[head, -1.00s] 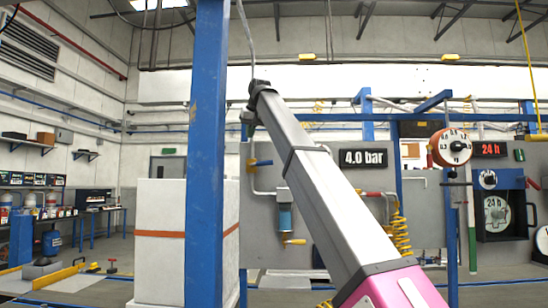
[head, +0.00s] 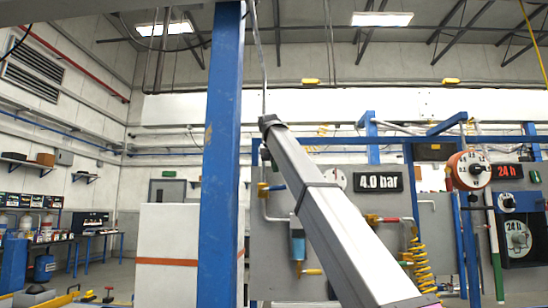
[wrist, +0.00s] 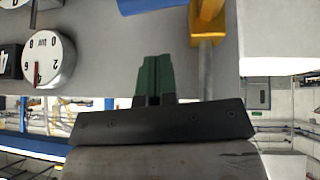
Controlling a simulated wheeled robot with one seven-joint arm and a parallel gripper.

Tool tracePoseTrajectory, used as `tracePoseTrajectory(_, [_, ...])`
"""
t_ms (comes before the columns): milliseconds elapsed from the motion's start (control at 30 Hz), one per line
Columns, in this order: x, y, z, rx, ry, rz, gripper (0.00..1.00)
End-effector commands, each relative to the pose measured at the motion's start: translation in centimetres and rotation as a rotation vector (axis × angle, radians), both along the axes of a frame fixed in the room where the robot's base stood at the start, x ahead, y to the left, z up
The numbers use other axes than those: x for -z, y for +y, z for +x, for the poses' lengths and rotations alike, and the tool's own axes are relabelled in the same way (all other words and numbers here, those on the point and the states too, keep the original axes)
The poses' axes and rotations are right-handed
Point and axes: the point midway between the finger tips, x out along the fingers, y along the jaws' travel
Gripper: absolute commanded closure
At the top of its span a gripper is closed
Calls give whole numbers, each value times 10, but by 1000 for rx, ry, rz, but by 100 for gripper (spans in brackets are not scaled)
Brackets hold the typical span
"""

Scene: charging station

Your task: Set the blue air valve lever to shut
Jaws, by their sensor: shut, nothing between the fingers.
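The blue air valve lever (head: 276,187) sits on a brass valve body on the grey panel in the head view. It points right, roughly level, crosswise to the upright pipe below. In the wrist view the blue lever (wrist: 150,4) is cut off by the top edge, left of the yellow-brass valve body (wrist: 207,22). My gripper (wrist: 153,62) has its green fingers together and empty. In the wrist picture it is below the lever and left of the valve's pipe; contact with the lever does not show. In the head view my arm hides much of the panel.
A white-faced gauge (wrist: 48,58) is left of my fingers in the wrist view. The panel carries a 4.0 bar display (head: 378,182), a blue filter bowl (head: 298,240) and a red lever (head: 389,220). A blue post (head: 220,150) stands close in front.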

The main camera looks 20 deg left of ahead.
Motion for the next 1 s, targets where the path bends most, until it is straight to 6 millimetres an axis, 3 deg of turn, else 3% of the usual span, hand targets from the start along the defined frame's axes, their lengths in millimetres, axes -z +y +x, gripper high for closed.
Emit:
tracePoseTrajectory(100, [21,-3,2,0,0,0,100])
tracePoseTrajectory(300, [41,-6,-1,-1,0,-1,100])
tracePoseTrajectory(800, [46,-6,-2,-1,0,3,100])
tracePoseTrajectory(1000, [61,-11,-3,-1,21,70,100])
